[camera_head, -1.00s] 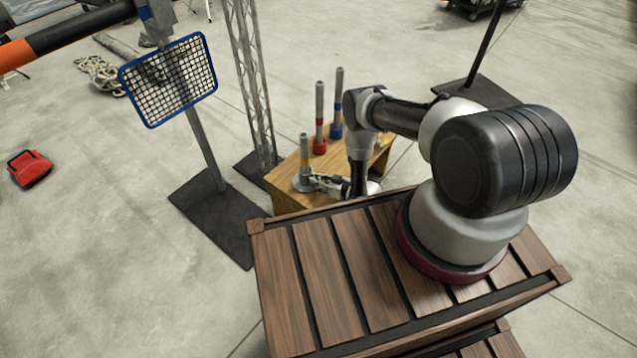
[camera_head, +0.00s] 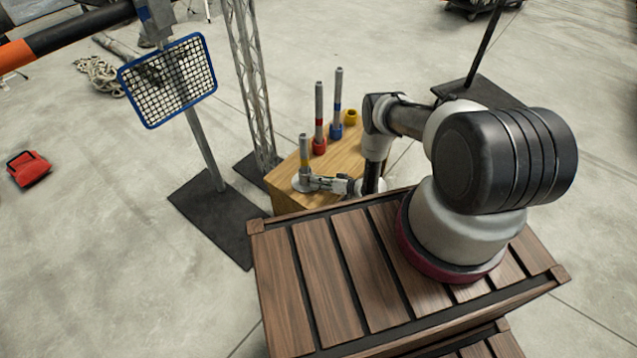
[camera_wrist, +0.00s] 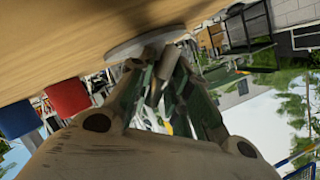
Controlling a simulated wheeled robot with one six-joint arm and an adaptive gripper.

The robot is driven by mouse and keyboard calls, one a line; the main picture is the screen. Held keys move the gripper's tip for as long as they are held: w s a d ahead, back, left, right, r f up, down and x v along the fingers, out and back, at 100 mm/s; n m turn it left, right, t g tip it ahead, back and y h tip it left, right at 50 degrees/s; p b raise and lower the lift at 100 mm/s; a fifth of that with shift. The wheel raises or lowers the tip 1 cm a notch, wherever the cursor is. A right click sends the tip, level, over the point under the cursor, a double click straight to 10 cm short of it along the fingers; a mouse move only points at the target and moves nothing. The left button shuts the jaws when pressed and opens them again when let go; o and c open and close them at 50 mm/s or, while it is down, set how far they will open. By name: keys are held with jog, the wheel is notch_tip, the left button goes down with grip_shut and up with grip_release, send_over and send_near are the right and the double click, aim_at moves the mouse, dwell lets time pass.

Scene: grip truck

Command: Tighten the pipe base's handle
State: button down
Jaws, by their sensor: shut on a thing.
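The pipe base (camera_head: 300,187) is a grey disc at the near left of a wooden table (camera_head: 345,163). An upright grey pipe (camera_head: 304,146) with a yellow band stands on it. My gripper (camera_head: 311,183) reaches in low from the right and is shut at the base, on its handle. The handle is too small to make out in the head view. In the wrist view, my gripper's dark green fingers (camera_wrist: 165,85) close beside the grey disc (camera_wrist: 143,42), and the fingers largely hide the handle.
Pipes in a red base (camera_head: 319,146) and a blue base (camera_head: 336,131) stand behind, with a yellow base (camera_head: 351,117) farther right. A lattice truss (camera_head: 250,85) and a blue-framed mesh panel (camera_head: 168,80) stand left of the table. A slatted crate (camera_head: 340,270) is in front.

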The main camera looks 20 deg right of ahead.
jog(key=shift+f+m+y, duration=0.1)
jog(key=shift+m+y, duration=0.2)
jog(key=shift+m, duration=0.3)
dwell(0.9)
dwell(0.3)
jog(key=c, duration=1.3)
grip_release()
jog(key=v, duration=0.6)
jog(key=shift+d, duration=0.3)
jog(key=shift+v, duration=0.8)
jog(key=shift+o, duration=0.2)
jog(key=shift+s, duration=0.1)
